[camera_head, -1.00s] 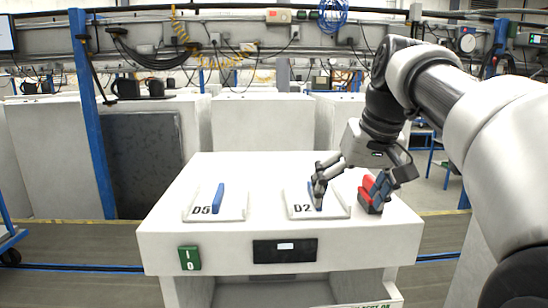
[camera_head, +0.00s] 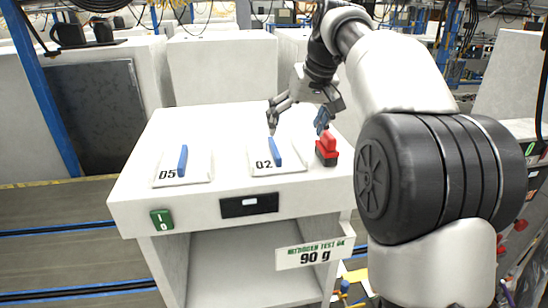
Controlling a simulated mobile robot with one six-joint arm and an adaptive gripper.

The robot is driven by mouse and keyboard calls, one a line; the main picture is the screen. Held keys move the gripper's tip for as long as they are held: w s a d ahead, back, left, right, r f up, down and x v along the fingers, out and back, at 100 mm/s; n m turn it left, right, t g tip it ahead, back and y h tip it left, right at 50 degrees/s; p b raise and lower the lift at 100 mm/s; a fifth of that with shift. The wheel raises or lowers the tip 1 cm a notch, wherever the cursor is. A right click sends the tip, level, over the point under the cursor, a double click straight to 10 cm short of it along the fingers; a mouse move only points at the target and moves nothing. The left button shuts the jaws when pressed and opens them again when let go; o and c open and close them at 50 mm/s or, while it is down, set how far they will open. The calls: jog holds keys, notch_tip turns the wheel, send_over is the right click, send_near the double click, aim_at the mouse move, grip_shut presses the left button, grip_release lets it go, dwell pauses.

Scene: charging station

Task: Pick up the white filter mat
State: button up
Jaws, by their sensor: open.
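No separate white filter mat can be made out for sure. Two flat white pieces lie on the white station top: one marked D5 (camera_head: 168,180) at left, and one marked D2 or 02 (camera_head: 288,168) at right. Each bears an upright blue bar, the left one (camera_head: 183,159) and the right one (camera_head: 275,152). My gripper (camera_head: 298,122) is open and empty, fingers spread, over the back right of the station. In the picture its left fingertip is just above the right blue bar and its right finger just above a red and black block. I cannot tell its exact height.
The red and black block (camera_head: 327,149) stands right of the right white piece. The station (camera_head: 225,120) has a green switch (camera_head: 162,219), a dark display (camera_head: 249,204) and a sign reading 90 g (camera_head: 315,254) in front. The top between the white pieces is clear.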

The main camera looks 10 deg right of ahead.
aim_at(284, 152)
jog(key=x, duration=0.7)
jog(key=shift+w+f, duration=0.1)
jog(key=shift+w, duration=0.05)
jog(key=shift+c, duration=0.2)
jog(key=c, duration=1.2)
jog(key=shift+o, duration=0.2)
